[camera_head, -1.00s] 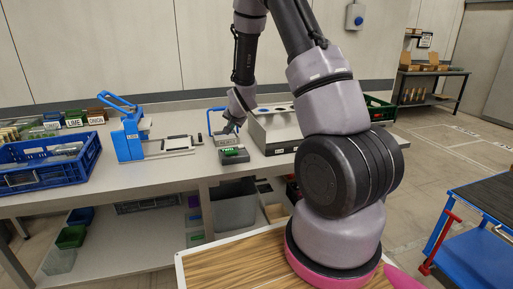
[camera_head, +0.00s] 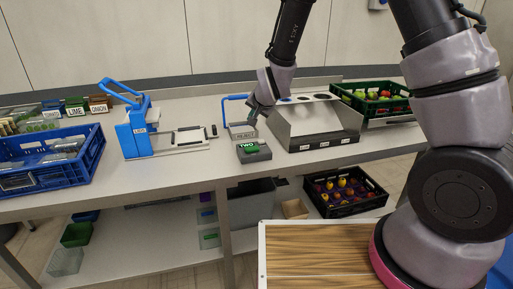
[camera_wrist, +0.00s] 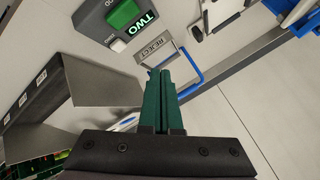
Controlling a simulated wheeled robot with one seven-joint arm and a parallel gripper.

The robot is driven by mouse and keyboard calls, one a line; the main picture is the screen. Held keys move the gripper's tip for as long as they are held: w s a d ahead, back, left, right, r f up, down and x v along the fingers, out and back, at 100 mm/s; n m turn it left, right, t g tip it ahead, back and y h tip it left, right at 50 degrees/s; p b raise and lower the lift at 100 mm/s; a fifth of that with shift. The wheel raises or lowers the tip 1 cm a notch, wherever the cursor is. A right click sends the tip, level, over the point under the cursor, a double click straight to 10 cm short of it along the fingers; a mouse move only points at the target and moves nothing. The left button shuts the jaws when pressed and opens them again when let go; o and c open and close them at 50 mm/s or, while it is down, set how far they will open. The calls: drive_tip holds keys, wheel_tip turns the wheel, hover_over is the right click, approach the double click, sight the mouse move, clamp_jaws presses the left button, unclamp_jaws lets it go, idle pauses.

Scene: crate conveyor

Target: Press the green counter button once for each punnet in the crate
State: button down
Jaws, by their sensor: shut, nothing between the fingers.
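A blue crate (camera_head: 50,180) at the left of the bench holds several clear-topped packs, too small to count surely.
A REJECT plate with a blue hoop (camera_head: 238,112) stands behind the counter. A grey metal stand (camera_head: 318,140) is close on its right, then a green crate (camera_head: 390,115) of fruit. A blue-handled device (camera_head: 135,135) stands left. A black fruit crate (camera_head: 345,210) is below.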

sight(252, 149)
drive_tip(key=shift+f, duration=4.4)
drive_tip(key=shift+f, duration=0.1)
drive_tip(key=shift+a+f, duration=0.1)
drive_tip(key=shift+f, duration=0.2)
drive_tip(key=shift+f, duration=0.55)
drive_tip(key=shift+r, duration=1)
drive_tip(key=shift+r, duration=2.5)
